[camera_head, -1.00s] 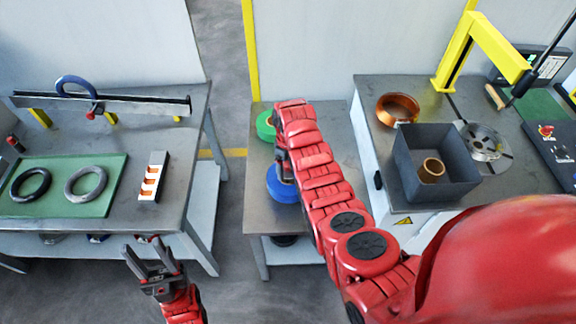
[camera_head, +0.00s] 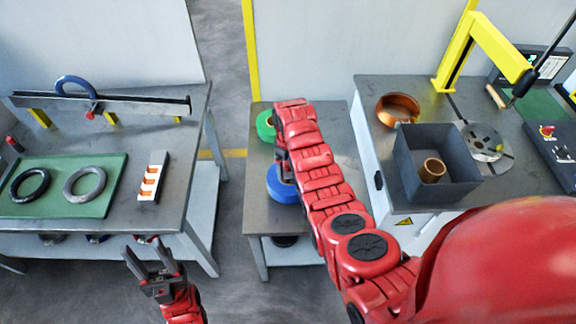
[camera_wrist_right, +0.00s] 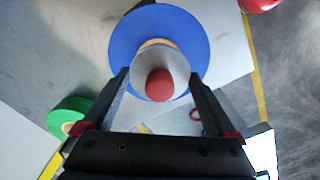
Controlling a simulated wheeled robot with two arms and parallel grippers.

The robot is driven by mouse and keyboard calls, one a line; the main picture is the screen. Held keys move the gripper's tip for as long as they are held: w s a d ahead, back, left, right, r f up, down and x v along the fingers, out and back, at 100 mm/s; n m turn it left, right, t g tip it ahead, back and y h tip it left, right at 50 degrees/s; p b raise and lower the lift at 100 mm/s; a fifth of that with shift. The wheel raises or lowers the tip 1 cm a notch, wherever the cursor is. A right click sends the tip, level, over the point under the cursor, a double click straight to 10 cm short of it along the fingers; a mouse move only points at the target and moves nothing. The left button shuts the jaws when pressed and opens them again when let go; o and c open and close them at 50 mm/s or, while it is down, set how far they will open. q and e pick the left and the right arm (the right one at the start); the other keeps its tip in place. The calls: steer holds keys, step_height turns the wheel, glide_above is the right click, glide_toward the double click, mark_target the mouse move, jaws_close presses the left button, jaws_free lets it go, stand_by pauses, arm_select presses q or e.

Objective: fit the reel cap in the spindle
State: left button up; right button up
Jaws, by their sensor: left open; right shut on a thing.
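The reel cap (camera_wrist_right: 173,62), a pale grey round piece with a red knob (camera_wrist_right: 159,85), shows between the fingers of my right gripper (camera_wrist_right: 162,88) in the right wrist view. That gripper is shut on the cap. The cap is over the middle of a blue reel (camera_wrist_right: 122,42), with a tan core edge showing behind it; I cannot tell whether it touches or sits in the core. In the head view the blue reel (camera_head: 281,188) is on the middle table, and my right arm hides most of the gripper and cap. The spindle is not clearly visible. My left gripper (camera_head: 150,262) is open and empty, in front of the left table.
A green reel (camera_head: 265,125) lies behind the blue one on the middle table (camera_head: 260,215). The left table holds a green mat (camera_head: 65,203) with two rings. The right table holds a grey bin (camera_head: 440,192), a copper coil (camera_head: 398,106) and a yellow arm (camera_head: 490,45).

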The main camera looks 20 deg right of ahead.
mark_target(288, 171)
steer(key=shift+f, duration=0.1)
stand_by(0.4)
steer(key=shift+f+b, duration=1.3)
steer(key=shift+f, duration=0.15)
steer(key=o, duration=1.2)
steer(key=shift+c, duration=0.2)
steer(key=shift+r, duration=0.15)
step_height(288, 171, up, 4)
steer(key=shift+w+r+b, duration=0.15)
steer(key=shift+b, duration=0.85)
step_height(288, 171, up, 13)
steer(key=p, duration=0.8)
